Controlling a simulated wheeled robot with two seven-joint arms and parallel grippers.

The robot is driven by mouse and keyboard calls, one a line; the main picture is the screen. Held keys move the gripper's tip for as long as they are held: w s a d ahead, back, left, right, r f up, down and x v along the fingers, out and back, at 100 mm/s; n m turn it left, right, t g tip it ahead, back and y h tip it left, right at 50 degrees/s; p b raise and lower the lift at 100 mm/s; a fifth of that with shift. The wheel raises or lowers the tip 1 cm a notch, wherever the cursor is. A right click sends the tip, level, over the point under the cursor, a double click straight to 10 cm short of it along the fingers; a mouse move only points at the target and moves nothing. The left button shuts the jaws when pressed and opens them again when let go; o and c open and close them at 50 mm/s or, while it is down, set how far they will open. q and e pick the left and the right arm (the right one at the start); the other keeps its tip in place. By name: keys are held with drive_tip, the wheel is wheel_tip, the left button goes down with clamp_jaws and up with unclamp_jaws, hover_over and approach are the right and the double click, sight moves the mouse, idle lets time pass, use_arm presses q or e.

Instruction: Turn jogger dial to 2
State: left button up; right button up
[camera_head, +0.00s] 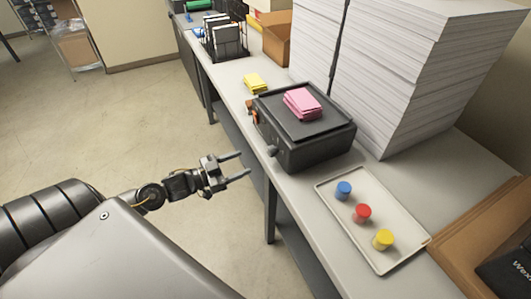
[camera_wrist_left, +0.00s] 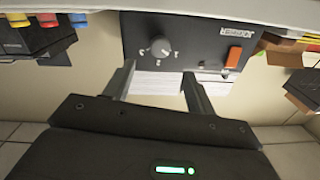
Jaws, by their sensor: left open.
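The black jogger (camera_head: 305,146) stands on the long table, with a stack of pink cards (camera_head: 303,104) on its top tray. Its dial (camera_head: 272,151) sticks out of the front side. In the left wrist view the round grey dial (camera_wrist_left: 160,47) sits on the dark panel with small marks around it. I cannot read clearly which mark it points at. My left gripper (camera_head: 242,165) is open and empty in front of the table, apart from the dial. In the wrist view its fingers (camera_wrist_left: 160,74) spread to either side below the dial. My right gripper is out of view.
An orange switch (camera_wrist_left: 234,57) sits beside the dial on the panel. A tray (camera_head: 372,252) holds blue, red and yellow cylinders. Yellow cards (camera_head: 255,83) lie behind the jogger; tall paper stacks (camera_head: 395,85) stand beyond it. The floor before the table is clear.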

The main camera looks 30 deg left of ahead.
sight(268, 152)
use_arm(q)
drive_tip(key=p+x, duration=0.2)
drive_tip(key=x, duration=0.6)
drive_tip(key=shift+w+d, duration=0.15)
drive_tip(key=shift+w, duration=0.15)
drive_tip(key=shift+p+x, duration=0.3)
drive_tip(key=shift+x, duration=0.45)
drive_tip(key=shift+f, duration=0.1)
drive_tip(key=shift+c, duration=0.2)
drive_tip(key=c, duration=1)
